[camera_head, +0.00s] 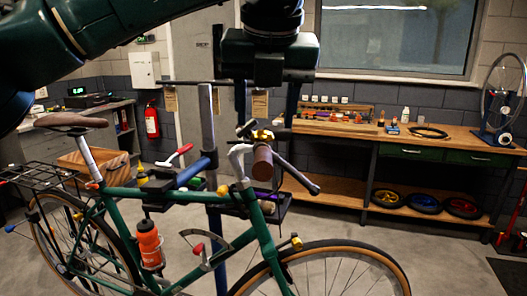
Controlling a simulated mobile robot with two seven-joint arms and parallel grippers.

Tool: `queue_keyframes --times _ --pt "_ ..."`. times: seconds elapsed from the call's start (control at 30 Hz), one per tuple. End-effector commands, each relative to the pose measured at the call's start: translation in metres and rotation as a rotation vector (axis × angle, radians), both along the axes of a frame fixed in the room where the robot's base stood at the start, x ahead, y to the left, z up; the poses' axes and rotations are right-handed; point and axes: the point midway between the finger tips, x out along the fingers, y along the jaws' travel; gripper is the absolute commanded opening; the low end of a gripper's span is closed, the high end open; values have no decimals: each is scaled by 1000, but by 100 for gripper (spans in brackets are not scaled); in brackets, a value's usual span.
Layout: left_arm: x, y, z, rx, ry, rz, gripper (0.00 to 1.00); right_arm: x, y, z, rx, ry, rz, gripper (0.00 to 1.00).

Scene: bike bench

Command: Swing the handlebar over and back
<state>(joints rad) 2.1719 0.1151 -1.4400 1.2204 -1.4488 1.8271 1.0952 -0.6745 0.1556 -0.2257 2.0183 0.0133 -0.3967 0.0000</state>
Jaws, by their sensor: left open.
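The green bike (240,239) is held up at the work stand (217,215), its front wheel toward the lower right. Its handlebar (297,176) has a brown grip (262,163) pointing toward me and a dark end reaching to the right. A silver stem and a gold-coloured part sit beside the grip. My left gripper (266,121) comes in from the top left and hangs over the handlebar. Its two fingers point down, wide apart, with nothing between them. I cannot tell whether a fingertip touches the bar. My right gripper is out of view.
An orange bottle (149,244) is on the frame, and the saddle (70,120) is at the left. A wooden workbench (455,139) with small parts runs along the back wall. A red fire extinguisher (151,121) hangs at the back left.

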Motion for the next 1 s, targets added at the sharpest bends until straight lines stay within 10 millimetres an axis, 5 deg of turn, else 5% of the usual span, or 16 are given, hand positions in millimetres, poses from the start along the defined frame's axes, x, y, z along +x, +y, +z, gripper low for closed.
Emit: queue_keyframes --times 0.43,0.87,1.0 --pt "31 3 -74 -1 3 -2 50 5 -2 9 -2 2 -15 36" --pt "34 4 -83 -2 1 -2 50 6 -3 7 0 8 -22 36" --pt "34 3 -83 -3 1 -2 39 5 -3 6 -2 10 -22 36"
